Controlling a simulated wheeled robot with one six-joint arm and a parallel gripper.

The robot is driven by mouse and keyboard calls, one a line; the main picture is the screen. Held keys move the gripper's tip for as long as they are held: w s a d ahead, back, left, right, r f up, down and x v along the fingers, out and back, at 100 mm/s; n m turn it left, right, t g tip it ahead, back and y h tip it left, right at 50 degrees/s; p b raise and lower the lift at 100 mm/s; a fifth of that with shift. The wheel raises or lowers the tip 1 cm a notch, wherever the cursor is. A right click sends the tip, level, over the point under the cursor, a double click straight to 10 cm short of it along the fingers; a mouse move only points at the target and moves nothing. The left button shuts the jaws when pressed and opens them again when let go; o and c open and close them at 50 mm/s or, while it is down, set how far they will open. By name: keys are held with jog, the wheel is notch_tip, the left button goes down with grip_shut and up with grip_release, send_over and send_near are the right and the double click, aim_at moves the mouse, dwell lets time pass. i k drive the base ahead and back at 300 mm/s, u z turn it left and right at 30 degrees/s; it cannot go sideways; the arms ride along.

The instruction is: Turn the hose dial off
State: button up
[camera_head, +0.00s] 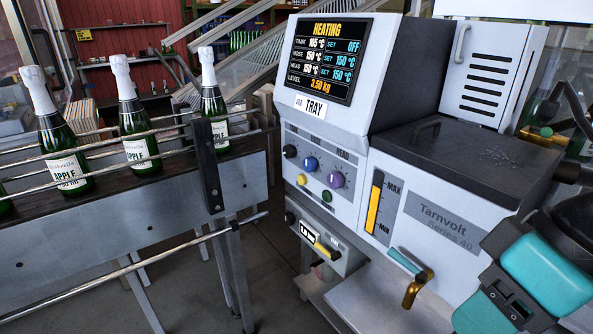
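The control panel (322,178) is on the front of the white and grey Tarnvolt machine (395,200). A HEAD label is readable above the right side; the other dial labels are too small to read. The screen (327,60) shows HEATING, with TANK set OFF, and HOSE and HEAD both set 150 °C. Teal and black parts of my arm show at lower right, apart from the dials. My gripper's fingers are not visible.
Yellow and green buttons sit below the dials. A lower box (318,243) has a yellow-marked knob. A teal and brass fitting (410,275) sticks out of the machine's front. A conveyor (140,215) with upright foil-topped bottles (136,130) stands at left. Bare floor shows between.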

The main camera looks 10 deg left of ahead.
aim_at(310, 164)
jog(key=u, duration=0.85)
jog(key=k, duration=1.15)
jog(key=u, duration=1.5)
jog(key=i, duration=1.45)
jog(key=z, duration=0.85)
jog(key=i, duration=0.75)
jog(key=z, duration=1)
jog(key=i, duration=0.25)
jog(key=z, duration=0.35)
